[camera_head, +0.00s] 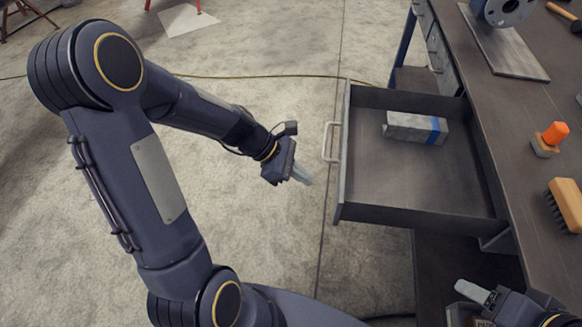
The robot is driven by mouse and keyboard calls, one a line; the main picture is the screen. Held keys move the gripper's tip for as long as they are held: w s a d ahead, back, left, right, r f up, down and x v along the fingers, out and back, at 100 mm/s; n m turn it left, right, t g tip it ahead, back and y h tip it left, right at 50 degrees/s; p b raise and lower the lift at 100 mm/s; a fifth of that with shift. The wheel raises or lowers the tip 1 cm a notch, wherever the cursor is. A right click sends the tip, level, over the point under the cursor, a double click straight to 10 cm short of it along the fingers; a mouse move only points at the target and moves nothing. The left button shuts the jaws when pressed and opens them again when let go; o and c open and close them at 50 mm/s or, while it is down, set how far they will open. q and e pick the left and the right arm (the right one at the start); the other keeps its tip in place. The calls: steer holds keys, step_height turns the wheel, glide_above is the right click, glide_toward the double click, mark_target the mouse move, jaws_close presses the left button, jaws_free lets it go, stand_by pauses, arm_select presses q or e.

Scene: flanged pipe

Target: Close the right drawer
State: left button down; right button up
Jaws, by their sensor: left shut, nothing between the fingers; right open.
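The right drawer (420,208) is pulled far out of the workbench, and its open inside faces up. Its front panel, on the left side, carries a pale bar handle (328,142). A grey block with a blue band (408,127) lies inside, near the back wall. My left gripper (302,174) is shut and empty, just left of the drawer front and a little below the handle, apart from both. My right gripper (472,291) is open at the lower right, below the drawer and close to the bench edge; part of it is cut off or hidden.
The workbench top (500,130) runs down the right side. It holds a flanged pipe (503,10) on a plate, an orange-topped item (552,138) and a wooden brush (567,204). Closed drawers (437,50) sit further along. The concrete floor left of the drawer is open, with a cable across it.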

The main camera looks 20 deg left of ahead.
arm_select(q)
steer(key=shift+w+d+f, duration=0.25)
steer(key=shift+d, duration=0.65)
steer(key=shift+w+d+f, duration=0.25)
steer(key=shift+d, duration=0.6)
steer(key=shift+w+d+f, duration=0.25)
steer(key=shift+d, duration=0.65)
steer(key=shift+d, duration=0.1)
